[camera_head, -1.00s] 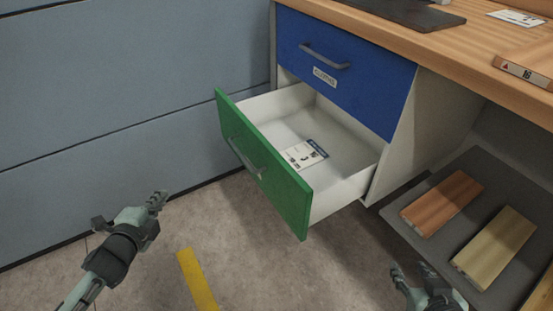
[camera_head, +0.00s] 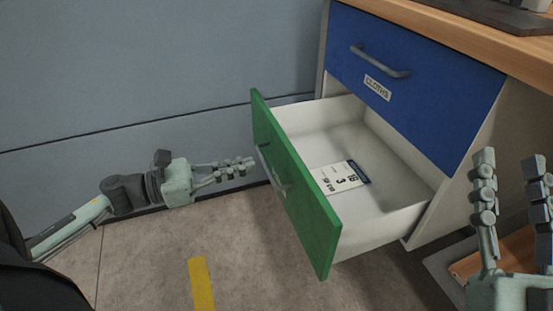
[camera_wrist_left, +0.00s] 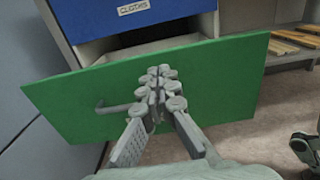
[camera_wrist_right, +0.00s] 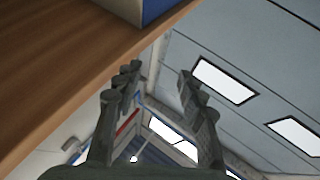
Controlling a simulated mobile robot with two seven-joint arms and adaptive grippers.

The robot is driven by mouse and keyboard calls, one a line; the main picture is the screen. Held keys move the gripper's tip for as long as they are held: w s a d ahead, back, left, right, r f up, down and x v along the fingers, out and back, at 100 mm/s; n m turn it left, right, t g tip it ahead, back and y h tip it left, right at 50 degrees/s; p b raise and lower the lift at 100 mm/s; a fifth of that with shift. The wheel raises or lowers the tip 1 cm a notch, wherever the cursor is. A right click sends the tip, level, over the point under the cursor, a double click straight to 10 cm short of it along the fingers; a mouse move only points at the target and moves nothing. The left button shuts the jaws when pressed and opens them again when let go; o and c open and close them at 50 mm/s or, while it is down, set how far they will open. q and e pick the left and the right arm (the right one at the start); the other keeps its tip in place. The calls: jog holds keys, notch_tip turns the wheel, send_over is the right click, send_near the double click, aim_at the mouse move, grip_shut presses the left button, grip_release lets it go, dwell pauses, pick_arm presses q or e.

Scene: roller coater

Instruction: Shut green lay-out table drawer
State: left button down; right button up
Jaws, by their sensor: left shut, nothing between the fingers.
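The green-fronted drawer (camera_head: 296,190) is pulled open below the blue drawer. A white card (camera_head: 340,177) lies inside it. A grey bar handle (camera_head: 270,170) is on the green front. My left gripper (camera_head: 248,165) is shut and empty, its fingertips close to the green front near the handle. In the left wrist view the shut fingers (camera_wrist_left: 158,80) lie before the green panel (camera_wrist_left: 225,80); I cannot tell whether they touch it. My right gripper (camera_head: 510,170) is raised at the right of the head view, fingers apart and empty; it also shows in the right wrist view (camera_wrist_right: 158,82).
The blue drawer (camera_head: 415,85) labelled CLOTHS is shut above. The wooden worktop (camera_head: 480,40) overhangs it and is close to my right gripper. A grey wall panel (camera_head: 150,60) stands at the left. The floor with a yellow stripe (camera_head: 201,285) is clear.

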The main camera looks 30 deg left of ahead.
aim_at(290, 155)
pick_arm(q)
jog(key=x, duration=0.7)
jog(key=shift+w, duration=0.15)
pick_arm(e)
jog(key=shift+s+d+r+t, duration=0.15)
jog(key=shift+r+t, duration=0.15)
jog(key=shift+r, duration=0.05)
pick_arm(q)
jog(key=shift+w+d, duration=0.4)
jog(key=p+x, duration=0.1)
jog(key=x, duration=2.2)
jog(key=shift+w, duration=0.15)
pick_arm(e)
jog(key=f+g, duration=0.1)
jog(key=w+a+f+g, duration=0.1)
jog(key=shift+f, duration=0.3)
pick_arm(q)
jog(key=shift+r, duration=0.15)
pick_arm(e)
jog(key=shift+s, duration=0.1)
